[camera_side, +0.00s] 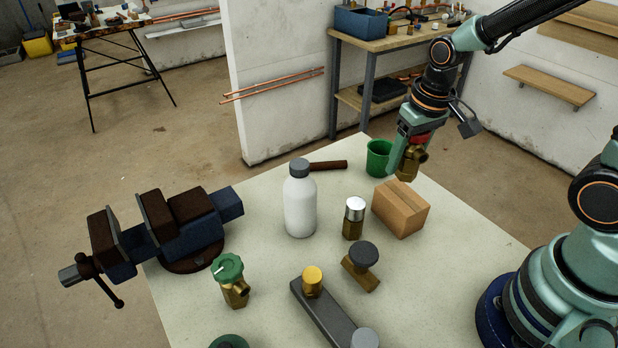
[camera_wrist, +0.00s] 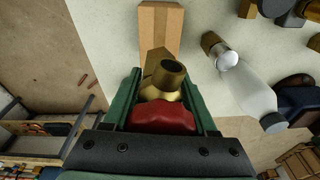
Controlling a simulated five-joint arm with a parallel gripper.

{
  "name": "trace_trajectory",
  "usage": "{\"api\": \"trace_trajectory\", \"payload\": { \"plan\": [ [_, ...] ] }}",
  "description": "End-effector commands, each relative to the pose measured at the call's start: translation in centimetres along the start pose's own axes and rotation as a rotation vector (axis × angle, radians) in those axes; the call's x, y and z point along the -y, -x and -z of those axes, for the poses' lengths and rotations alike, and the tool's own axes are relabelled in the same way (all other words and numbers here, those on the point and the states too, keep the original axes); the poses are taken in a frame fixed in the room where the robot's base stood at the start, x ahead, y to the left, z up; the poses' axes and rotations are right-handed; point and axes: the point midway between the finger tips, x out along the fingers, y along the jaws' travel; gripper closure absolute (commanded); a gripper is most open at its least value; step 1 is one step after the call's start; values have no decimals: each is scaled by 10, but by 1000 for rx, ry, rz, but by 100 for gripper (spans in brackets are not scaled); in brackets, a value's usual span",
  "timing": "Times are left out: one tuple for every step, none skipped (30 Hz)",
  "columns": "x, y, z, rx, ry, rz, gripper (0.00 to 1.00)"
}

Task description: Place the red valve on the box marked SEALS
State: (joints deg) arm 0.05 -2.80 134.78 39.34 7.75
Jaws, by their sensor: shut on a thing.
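My gripper (camera_side: 408,160) is shut on the red valve (camera_side: 412,158), which has a brass body and a red handle. In the wrist view the red handle (camera_wrist: 162,118) sits between the green fingers, with the brass body pointing away from the gripper. A brown cardboard box (camera_side: 401,208) stands on the pale table; no lettering on it is readable. The valve hangs over the far side of the box in the side view. In the wrist view the box (camera_wrist: 160,20) lies beyond the valve, partly hidden by it. I cannot tell the exact gap between them.
A green cup (camera_side: 378,158) stands close behind the box. A chrome-capped brass valve (camera_side: 353,220) and a white bottle (camera_side: 300,208) stand left of it. Nearer are a dark-knobbed valve (camera_side: 361,264), a green-handled valve (camera_side: 230,280) and a dark bar (camera_side: 322,313). A vise (camera_side: 165,228) is at left.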

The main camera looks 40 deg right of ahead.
Motion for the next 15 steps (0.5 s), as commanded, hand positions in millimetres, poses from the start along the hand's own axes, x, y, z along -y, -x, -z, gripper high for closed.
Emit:
{"api": "trace_trajectory", "payload": {
  "plan": [
    [0,-4,0,0,0,0,100],
    [0,-5,0,-1,0,0,100],
    [0,-7,0,-2,0,0,100],
    [0,-9,-1,-2,0,0,100],
    [0,-12,-1,-1,0,0,100],
    [0,-17,-3,1,0,0,100],
    [0,-21,-4,2,0,0,100],
    [0,-25,-4,2,0,0,100],
    [-1,-30,-5,3,0,0,100],
    [-1,-33,-5,2,0,0,100],
    [-1,-36,-6,2,0,0,100],
    [-1,-40,-6,0,0,0,100],
    [-1,-42,-6,0,0,0,100],
    [-1,-43,-6,0,0,0,100],
    [-1,-44,-6,-1,0,0,100]
  ]
}}
